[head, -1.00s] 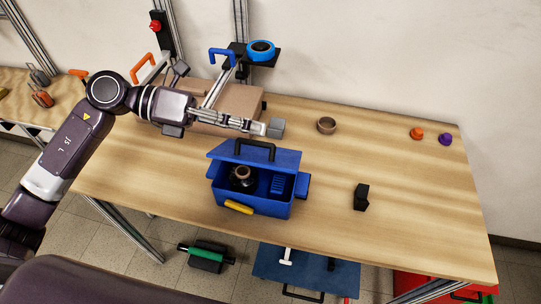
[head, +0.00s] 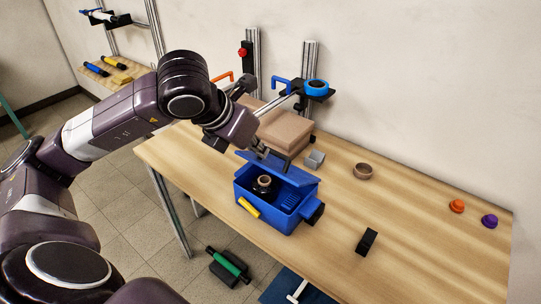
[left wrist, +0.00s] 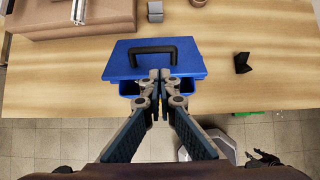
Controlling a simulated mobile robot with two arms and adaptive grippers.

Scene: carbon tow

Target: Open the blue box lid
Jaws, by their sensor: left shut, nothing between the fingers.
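The blue box (head: 262,217) stands on the wooden table with its lid (head: 300,176) raised and tilted back, so the inside shows. A black spool with a brown top (head: 264,184) and a blue ribbed part (head: 289,202) are inside. A yellow piece (head: 249,207) is on the front. My left gripper (head: 268,153) is at the lid's upper edge, shut and empty; contact cannot be told. In the left wrist view its shut fingertips (left wrist: 159,76) overlap the lid (left wrist: 122,62), just below the black handle (left wrist: 153,50).
A brown case (head: 285,128) and a grey block (head: 314,160) lie behind the box. A brown ring (head: 363,171), a black block (head: 367,241), an orange knob (head: 457,206) and a purple knob (head: 490,221) are to the right, with bare table between them.

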